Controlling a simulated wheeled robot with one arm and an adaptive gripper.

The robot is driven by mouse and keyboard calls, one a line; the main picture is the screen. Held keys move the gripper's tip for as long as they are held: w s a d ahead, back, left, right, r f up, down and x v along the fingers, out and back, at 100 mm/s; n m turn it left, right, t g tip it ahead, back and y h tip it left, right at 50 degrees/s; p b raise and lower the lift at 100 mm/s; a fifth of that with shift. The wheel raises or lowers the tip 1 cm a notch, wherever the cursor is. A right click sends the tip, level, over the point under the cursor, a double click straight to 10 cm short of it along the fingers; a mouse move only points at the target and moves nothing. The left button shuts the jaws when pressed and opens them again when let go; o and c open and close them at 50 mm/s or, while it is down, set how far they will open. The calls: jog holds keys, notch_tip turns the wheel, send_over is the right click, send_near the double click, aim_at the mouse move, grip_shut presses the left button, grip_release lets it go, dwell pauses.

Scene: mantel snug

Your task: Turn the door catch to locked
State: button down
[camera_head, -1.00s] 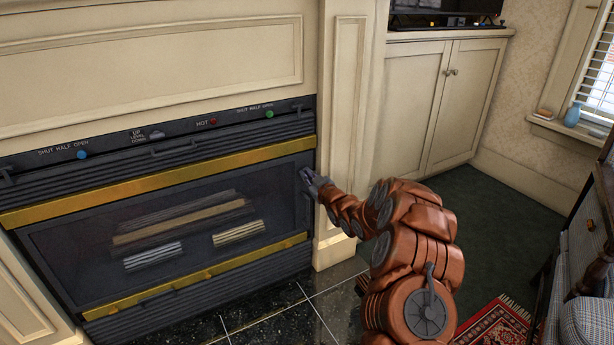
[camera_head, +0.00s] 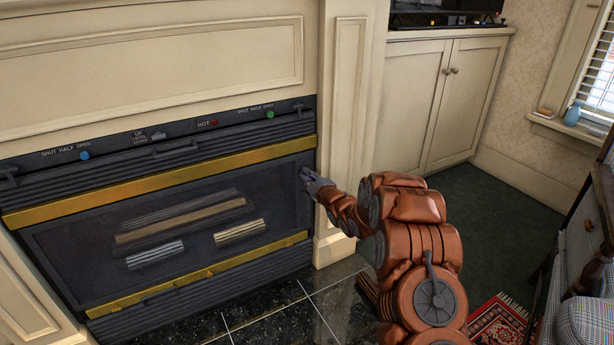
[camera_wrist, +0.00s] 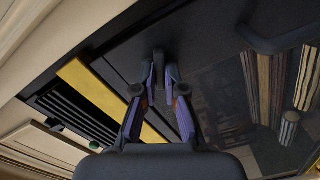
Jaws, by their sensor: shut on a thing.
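The fireplace door (camera_head: 80,245) is a dark glass panel between gold bars, and it looks closed. The door catch (camera_wrist: 158,62) is a small dark piece on the door's dark frame, near its right edge in the head view. My gripper (camera_head: 307,177) is at that edge and hides the catch there. In the wrist view my gripper (camera_wrist: 160,88) has its purple-sided fingers on either side of the catch, shut on it. The catch's exact angle is hard to tell, and no lock marking is readable.
A control strip (camera_head: 180,133) with blue, red and green knobs runs above the door. A dark bar handle (camera_wrist: 275,38) stands out near the catch in the wrist view. The cream pillar (camera_head: 343,130) is close to the right. Dark floor tiles (camera_head: 275,325) lie in front.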

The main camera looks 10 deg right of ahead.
jog(key=n+b, duration=0.2)
jog(key=n, duration=0.1)
jog(key=n+b, duration=0.1)
jog(key=n, duration=0.1)
jog(key=shift+f, duration=0.25)
jog(key=shift+n, duration=0.3)
jog(key=c, duration=1.2)
grip_release()
jog(key=shift+r, duration=0.1)
jog(key=shift+c, duration=0.2)
jog(key=shift+s, duration=0.1)
jog(key=v, duration=1.2)
jog(key=shift+r, duration=0.1)
